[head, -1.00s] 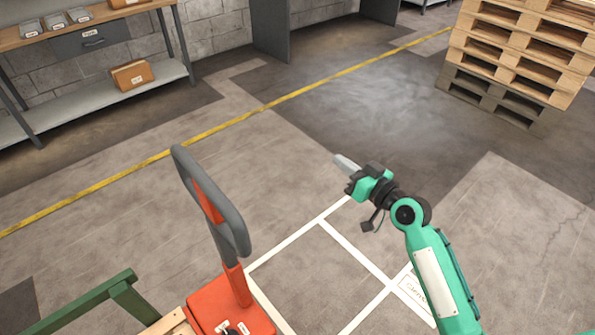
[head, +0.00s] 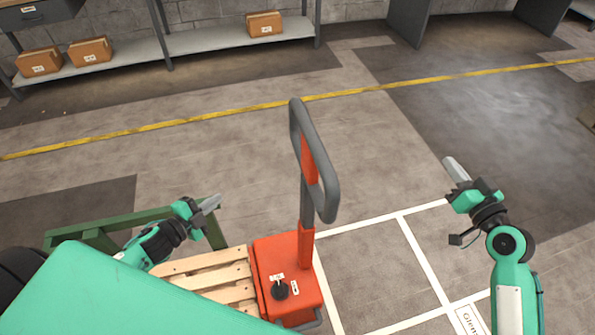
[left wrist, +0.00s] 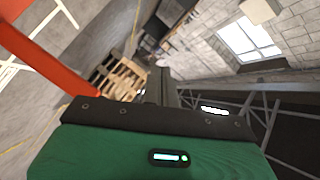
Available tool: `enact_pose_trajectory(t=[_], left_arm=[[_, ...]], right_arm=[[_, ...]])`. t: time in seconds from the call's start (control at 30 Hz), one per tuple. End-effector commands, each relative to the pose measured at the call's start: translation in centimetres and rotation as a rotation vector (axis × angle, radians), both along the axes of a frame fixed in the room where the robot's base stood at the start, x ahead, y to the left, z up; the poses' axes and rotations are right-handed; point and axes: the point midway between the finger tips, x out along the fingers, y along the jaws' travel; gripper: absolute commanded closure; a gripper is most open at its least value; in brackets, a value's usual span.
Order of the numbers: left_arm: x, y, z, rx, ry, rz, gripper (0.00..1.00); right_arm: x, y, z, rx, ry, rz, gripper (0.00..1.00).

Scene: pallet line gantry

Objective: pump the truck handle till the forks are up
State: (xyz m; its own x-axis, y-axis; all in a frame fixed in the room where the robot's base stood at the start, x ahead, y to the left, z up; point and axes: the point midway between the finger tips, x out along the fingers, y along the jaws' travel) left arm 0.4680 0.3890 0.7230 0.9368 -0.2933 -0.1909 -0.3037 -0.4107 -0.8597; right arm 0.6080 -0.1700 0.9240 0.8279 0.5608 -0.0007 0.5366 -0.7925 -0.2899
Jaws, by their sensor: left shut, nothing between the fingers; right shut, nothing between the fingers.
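The truck handle (head: 330,195), a grey loop with an orange-red inner panel, stands nearly upright on the orange-red truck body (head: 311,283) in the head view. The body carries a black knob (head: 279,291) with small labels. The forks are not visible; a wooden pallet (head: 205,283) lies left of the body. My left gripper (head: 212,203) is shut and empty, left of the handle and apart from it. My right gripper (head: 454,168) is shut and empty, well to the right of the handle. An orange-red bar (left wrist: 45,62), probably part of the truck, crosses the left wrist view.
A green frame (head: 125,222) stands close by my left arm. White floor lines (head: 425,255) mark a bay right of the truck. Shelving with cardboard boxes (head: 265,24) is along the back wall. The floor beyond the handle is clear. Stacked pallets (left wrist: 120,76) show in the left wrist view.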

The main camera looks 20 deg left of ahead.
Motion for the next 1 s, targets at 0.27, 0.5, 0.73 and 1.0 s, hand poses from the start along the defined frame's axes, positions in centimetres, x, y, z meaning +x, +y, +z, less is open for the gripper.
enact_pose_trajectory(t=[0.27,0.5,0.73,1.0], left_arm=[[-1.9,-6.8,13.6,0.212,-0.331,-0.474,1.0],[-4.5,-10.2,17.6,0.291,-0.448,-0.683,1.0],[-4.2,-11.4,18.1,0.298,-0.465,-0.708,1.0],[-2.5,-13.7,18.1,0.299,-0.465,-0.706,1.0]], right_arm=[[0.0,0.0,0.0,0.0,0.0,0.0,1.0],[0.0,0.0,0.0,0.0,0.0,0.0,1.0],[0.0,0.0,0.0,0.0,0.0,0.0,1.0],[0.0,0.0,0.0,0.0,0.0,0.0,1.0]])
